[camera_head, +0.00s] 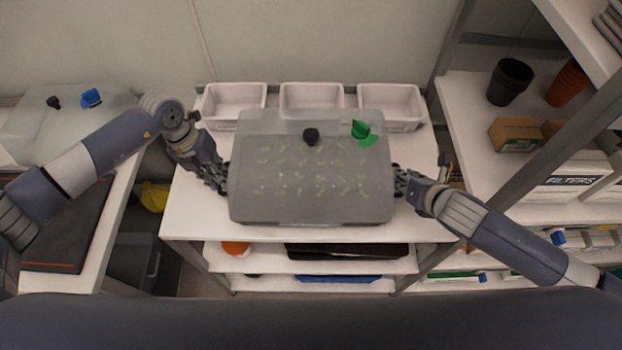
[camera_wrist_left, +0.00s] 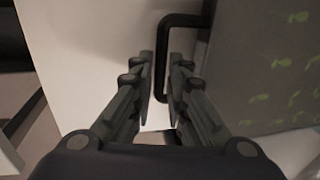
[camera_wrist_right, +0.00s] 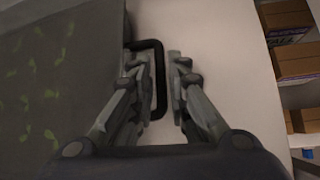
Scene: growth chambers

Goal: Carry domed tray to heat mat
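The domed tray (camera_head: 311,205) sits on top of a white cart, its clear grey lid showing rows of green seedlings, with a black knob and a green knob on the lid. A black handle sticks out at each end; one shows in the left wrist view (camera_wrist_left: 165,70), the other in the right wrist view (camera_wrist_right: 160,75). My left gripper (camera_head: 222,180) is open, fingers on either side of the left handle's bar. My right gripper (camera_head: 398,181) is open, fingers on either side of the right handle's bar. A dark mat with an orange line (camera_head: 62,240), apparently the heat mat, lies on the left bench.
Three white bins (camera_head: 235,100) stand behind the tray. Another domed tray with a blue knob (camera_head: 40,125) is at the back of the left bench. A shelf rack (camera_head: 465,110) with pots and boxes stands at right. A gap separates cart and bench.

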